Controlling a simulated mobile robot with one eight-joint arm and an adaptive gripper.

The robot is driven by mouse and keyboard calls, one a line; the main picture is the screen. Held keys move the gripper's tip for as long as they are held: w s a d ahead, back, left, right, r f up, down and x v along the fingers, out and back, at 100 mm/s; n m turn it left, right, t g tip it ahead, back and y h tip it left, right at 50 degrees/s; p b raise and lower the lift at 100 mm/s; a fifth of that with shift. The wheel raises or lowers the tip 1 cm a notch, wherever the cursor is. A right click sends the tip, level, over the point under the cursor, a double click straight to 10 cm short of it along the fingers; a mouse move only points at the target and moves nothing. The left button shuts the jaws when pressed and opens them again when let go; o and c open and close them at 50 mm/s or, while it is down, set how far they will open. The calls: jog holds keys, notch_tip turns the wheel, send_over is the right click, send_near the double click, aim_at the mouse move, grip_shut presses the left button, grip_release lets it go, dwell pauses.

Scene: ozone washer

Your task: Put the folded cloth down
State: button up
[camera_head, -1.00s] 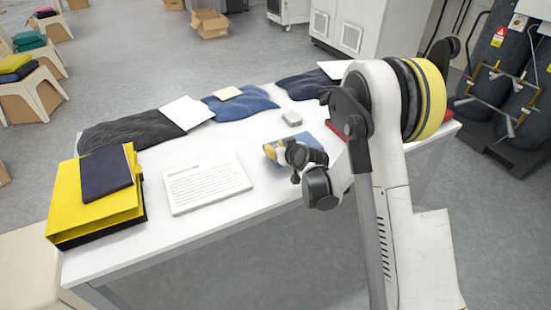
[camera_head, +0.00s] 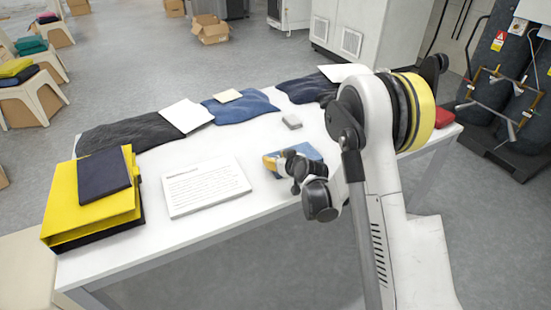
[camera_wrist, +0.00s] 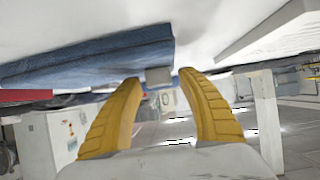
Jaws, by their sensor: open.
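The folded blue cloth (camera_head: 307,152) lies on the white table near its front edge, partly hidden behind my gripper in the head view. In the wrist view, which looks upside down, the cloth (camera_wrist: 100,58) lies flat against the white tabletop. My gripper (camera_head: 272,162) is low over the table at the cloth's left side. Its two yellow fingers (camera_wrist: 160,78) are spread apart with no cloth gripped between them. Whether a fingertip touches the cloth's edge, I cannot tell.
A white printed board (camera_head: 206,185) lies left of my gripper. A small grey block (camera_head: 292,121) sits behind it. A yellow stack (camera_head: 75,208) with a dark cloth (camera_head: 105,174) is at the left end. Garments line the back edge. A red item (camera_head: 443,118) is at the right.

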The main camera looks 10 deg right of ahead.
jog(key=s+d+r+g+p, duration=0.1)
jog(key=s+d+r+p, duration=0.15)
jog(key=s+r, duration=1.2)
jog(key=s+d+r+m+g+h, duration=0.1)
jog(key=s+d+r, duration=0.1)
jog(key=s, duration=1)
jog(key=s+d+r+m+g+h, duration=0.2)
jog(key=s+r, duration=0.2)
jog(key=s, duration=0.9)
jog(key=shift+d+r+m+g+h, duration=0.15)
jog(key=shift+d+m+g+h, duration=0.15)
